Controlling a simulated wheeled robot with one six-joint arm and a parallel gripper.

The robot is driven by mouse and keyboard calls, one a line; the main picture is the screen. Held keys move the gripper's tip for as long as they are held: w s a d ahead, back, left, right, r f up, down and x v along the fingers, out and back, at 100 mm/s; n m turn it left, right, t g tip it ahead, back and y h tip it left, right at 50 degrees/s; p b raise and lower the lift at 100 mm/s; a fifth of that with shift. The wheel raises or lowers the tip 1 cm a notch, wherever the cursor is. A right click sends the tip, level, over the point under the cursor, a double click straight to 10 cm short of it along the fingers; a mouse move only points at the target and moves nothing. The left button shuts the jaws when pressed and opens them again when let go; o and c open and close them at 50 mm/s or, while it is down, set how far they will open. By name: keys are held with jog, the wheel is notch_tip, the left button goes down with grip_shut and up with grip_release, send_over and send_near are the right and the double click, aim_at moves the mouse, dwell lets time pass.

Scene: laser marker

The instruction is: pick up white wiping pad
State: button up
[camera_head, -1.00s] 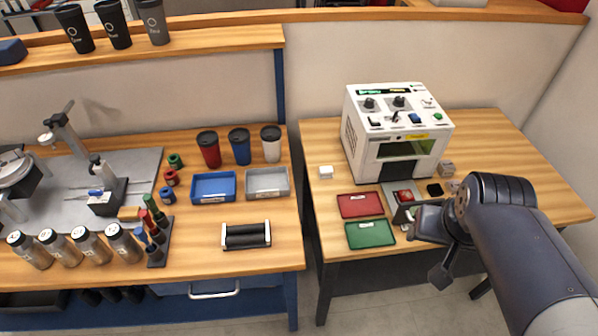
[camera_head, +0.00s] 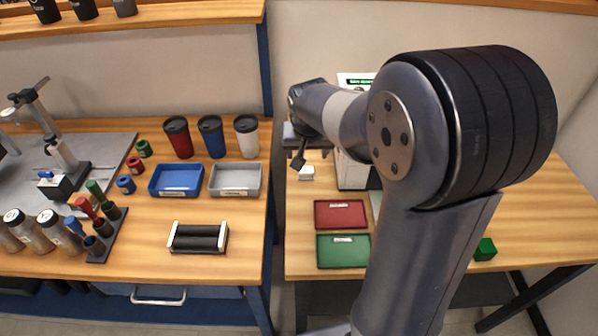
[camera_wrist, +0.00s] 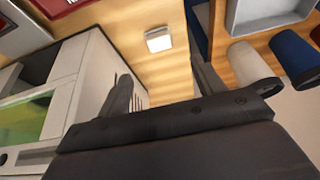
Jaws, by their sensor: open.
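The white wiping pad (camera_head: 306,173) is a small white block on the right table, near its left edge and left of the marking machine. In the wrist view the pad (camera_wrist: 159,40) lies on bare wood, ahead of the fingertips and roughly between their lines. My gripper (camera_head: 300,156) hangs above and just behind the pad in the head view, partly hidden by its own wrist. In the wrist view my gripper (camera_wrist: 163,82) has its two dark fingers wide apart with nothing between them.
The white laser marker (camera_head: 352,174) stands close to the pad, mostly hidden by my arm; its green window (camera_wrist: 25,120) shows. A red tray (camera_head: 341,226) and green tray (camera_head: 343,264) lie in front. Cups (camera_head: 246,140) stand on the left table. A green cube (camera_head: 485,249) sits at right.

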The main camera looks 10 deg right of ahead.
aim_at(306, 169)
jog(key=x, duration=1)
jog(key=shift+w+f, duration=0.1)
jog(key=shift+f, duration=0.1)
jog(key=shift+c, duration=0.6)
jog(key=c, duration=0.9)
jog(key=shift+c, duration=0.2)
notch_tip(306, 169, up, 10)
